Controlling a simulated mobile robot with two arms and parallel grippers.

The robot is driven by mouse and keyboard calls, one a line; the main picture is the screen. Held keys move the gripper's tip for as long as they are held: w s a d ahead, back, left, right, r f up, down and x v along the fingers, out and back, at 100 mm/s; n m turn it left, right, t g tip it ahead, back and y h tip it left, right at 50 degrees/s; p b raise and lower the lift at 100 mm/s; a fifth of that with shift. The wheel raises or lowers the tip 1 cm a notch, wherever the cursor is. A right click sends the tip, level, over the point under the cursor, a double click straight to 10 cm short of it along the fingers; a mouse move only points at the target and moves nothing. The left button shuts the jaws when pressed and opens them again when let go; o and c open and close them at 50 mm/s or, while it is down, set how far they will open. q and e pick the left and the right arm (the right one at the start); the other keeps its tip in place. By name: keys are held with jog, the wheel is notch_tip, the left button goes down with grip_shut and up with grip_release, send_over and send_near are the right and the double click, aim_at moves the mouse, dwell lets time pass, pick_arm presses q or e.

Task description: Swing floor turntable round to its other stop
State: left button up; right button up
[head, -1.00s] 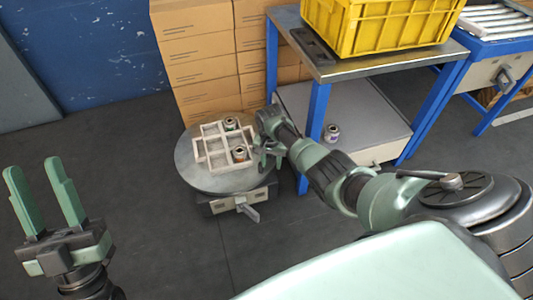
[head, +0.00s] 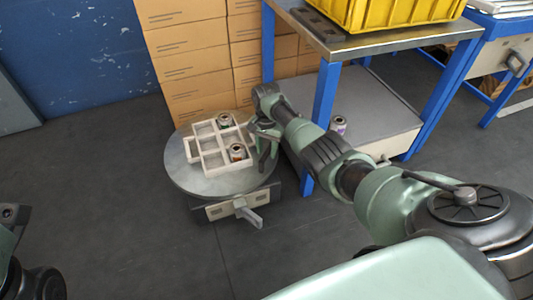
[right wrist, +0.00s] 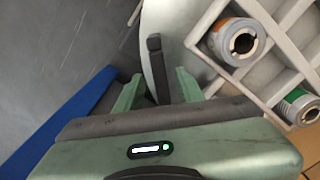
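The floor turntable (head: 190,183) is a round grey disc on a low dark base in the head view, with a pale bracket and grey lever (head: 249,216) at its front. A white divided tray (head: 214,162) lies on it, holding two small cans, one (head: 237,152) near and one (head: 224,121) far. My right gripper (head: 266,150) is at the disc's right edge. In the right wrist view, its green fingers (right wrist: 157,92) stand apart on either side of an upright black post (right wrist: 154,45) at the disc's rim; contact is unclear. My left gripper's fingers are out of view.
Cardboard boxes (head: 187,62) stand behind the turntable. The floor (head: 110,215) to the left and front is clear.

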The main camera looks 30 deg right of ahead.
jog(key=shift+f, duration=0.1)
grip_shut()
dwell(1.4)
